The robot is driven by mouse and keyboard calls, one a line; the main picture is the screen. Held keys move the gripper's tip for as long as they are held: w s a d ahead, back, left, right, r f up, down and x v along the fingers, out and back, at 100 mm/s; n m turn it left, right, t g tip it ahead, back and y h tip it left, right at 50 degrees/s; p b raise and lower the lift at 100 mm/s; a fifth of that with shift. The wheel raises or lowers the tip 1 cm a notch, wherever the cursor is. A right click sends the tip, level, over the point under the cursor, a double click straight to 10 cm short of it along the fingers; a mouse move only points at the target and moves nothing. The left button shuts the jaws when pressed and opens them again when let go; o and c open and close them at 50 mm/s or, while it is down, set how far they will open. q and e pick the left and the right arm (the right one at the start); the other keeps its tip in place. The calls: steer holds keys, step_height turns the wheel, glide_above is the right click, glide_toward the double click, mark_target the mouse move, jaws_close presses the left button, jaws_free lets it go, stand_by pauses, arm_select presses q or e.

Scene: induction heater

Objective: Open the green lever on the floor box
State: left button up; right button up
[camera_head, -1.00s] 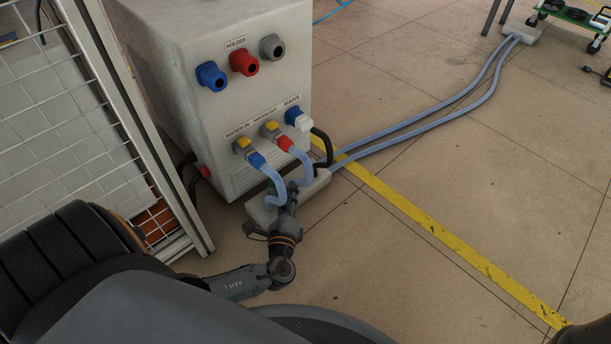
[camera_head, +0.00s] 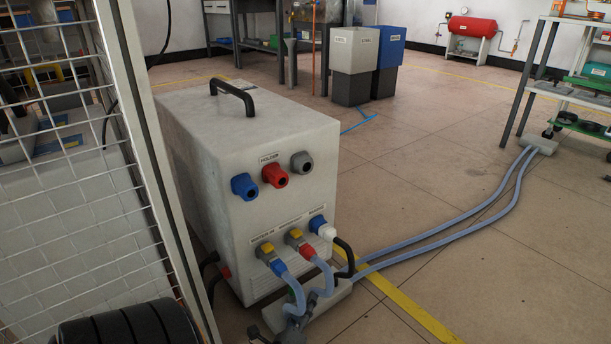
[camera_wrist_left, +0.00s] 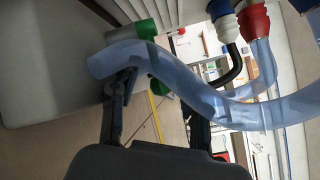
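The pale floor box (camera_head: 335,300) sits at the foot of the machine, with hoses running into it. A pale box surface fills the left of the left wrist view (camera_wrist_left: 45,60). The green lever (camera_wrist_left: 145,31) shows there beside it, partly hidden by a thick translucent blue hose (camera_wrist_left: 190,85); more green shows below the hose. My left gripper (camera_wrist_left: 160,100) has its two fingers apart, one each side of the green part below the hose. I cannot tell whether they touch it. In the head view my left gripper (camera_head: 293,325) is at the bottom edge, by the box. My right gripper is out of view.
The grey machine (camera_head: 270,225) with coloured connectors stands directly behind the floor box. A mesh fence (camera_head: 75,190) is close on the left. Two blue hoses (camera_head: 440,235) run across the floor to the right. Open floor lies right of the yellow line (camera_head: 405,305).

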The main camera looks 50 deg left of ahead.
arm_select(q)
steer(key=shift+d, duration=0.1)
steer(key=v, duration=0.7)
steer(key=shift+s, duration=0.2)
stand_by(0.4)
